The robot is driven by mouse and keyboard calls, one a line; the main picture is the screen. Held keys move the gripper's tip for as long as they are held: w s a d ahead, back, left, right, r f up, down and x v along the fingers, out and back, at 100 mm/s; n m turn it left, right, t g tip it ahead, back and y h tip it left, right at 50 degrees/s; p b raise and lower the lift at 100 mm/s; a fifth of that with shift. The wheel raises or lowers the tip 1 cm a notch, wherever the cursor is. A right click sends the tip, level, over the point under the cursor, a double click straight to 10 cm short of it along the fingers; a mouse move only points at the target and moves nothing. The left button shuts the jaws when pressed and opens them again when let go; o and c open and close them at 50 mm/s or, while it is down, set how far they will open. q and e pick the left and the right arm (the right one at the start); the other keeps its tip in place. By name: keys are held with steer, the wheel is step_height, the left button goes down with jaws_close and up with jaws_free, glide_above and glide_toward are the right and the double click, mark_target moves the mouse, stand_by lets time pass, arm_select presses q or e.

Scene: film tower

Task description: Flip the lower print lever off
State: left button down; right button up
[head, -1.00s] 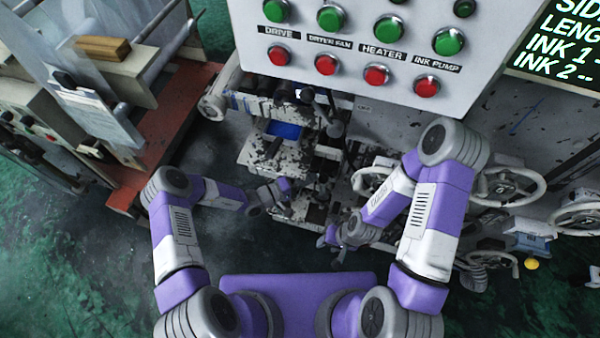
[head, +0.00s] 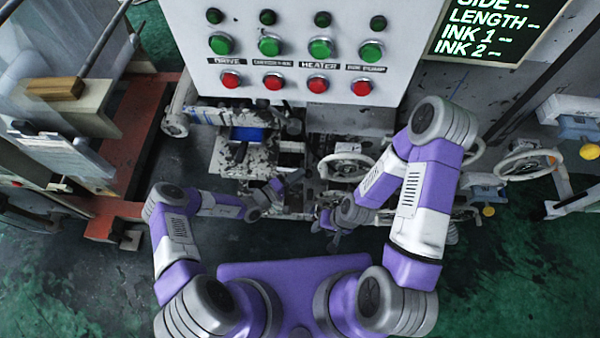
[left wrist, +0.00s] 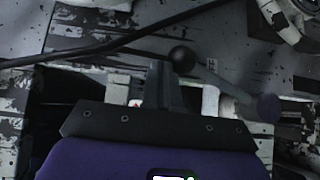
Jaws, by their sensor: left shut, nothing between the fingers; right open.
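In the left wrist view a lever shows as a dark round knob (left wrist: 183,57) on a grey rod that slants down right to a dark round end. I cannot tell whether this is the lower print lever, nor its on or off position. My left gripper (left wrist: 161,82) is shut and empty, its fingertips just left of and below the knob; I cannot tell whether they touch it. My right gripper (head: 325,222) is open and empty, lower and to the right.
A white button panel (head: 290,60) with green and red buttons overhangs the machine. Handwheels (head: 346,167) stand close to my right arm, with more at the right (head: 528,163). A dark bar (left wrist: 110,42) crosses the left wrist view. Green floor (head: 70,280) is open at lower left.

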stand_by(0.4)
arm_select(q)
steer(key=v, duration=0.7)
steer(key=shift+a, duration=0.25)
steer(key=shift+s, duration=0.15)
steer(key=s+d+f+m+g+y+b, duration=0.1)
steer(key=s+f+m+g+y+b, duration=0.15)
steer(key=s+g, duration=0.45)
steer(key=s+d+f+m+g+y+b, duration=0.1)
steer(key=s+f+m+g+b, duration=0.15)
steer(key=s+g, duration=0.5)
steer(key=s+a+f+n+t+y+b, duration=0.1)
steer(key=a+f+t+y+b, duration=0.1)
steer(key=a+t+y+b, duration=0.2)
steer(key=shift+s+a+t+y+b, duration=0.35)
steer(key=shift+a+t+y, duration=0.2)
steer(key=shift+a+y, duration=1.35)
steer(key=shift+a+h, duration=0.35)
